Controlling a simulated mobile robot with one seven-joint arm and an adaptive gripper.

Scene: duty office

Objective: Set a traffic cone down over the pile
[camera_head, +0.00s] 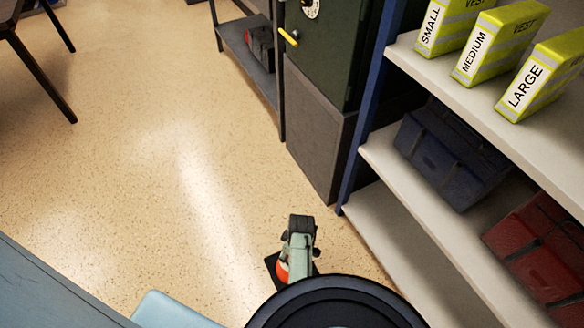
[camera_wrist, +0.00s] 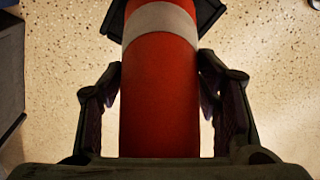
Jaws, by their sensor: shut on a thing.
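The traffic cone (camera_wrist: 160,100) is orange-red with a pale band and a dark square base (camera_wrist: 207,14). My gripper (camera_wrist: 160,65) is shut on it, with one finger on each side of its body. In the head view, only a small orange part of the cone (camera_head: 282,271) and a dark corner of its base show beside my gripper and wrist, low in the middle. Whether the base touches the floor is not clear. No pile shows in either view; anything under the cone is hidden.
Open speckled floor (camera_head: 130,170) lies left of the cone. A shelf unit (camera_head: 385,155) with vest boxes (camera_head: 500,40), a blue case (camera_head: 450,155) and a red case (camera_head: 540,245) stands at right. A dark green cabinet (camera_head: 325,60) stands behind, and chair legs (camera_head: 40,65) are at upper left.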

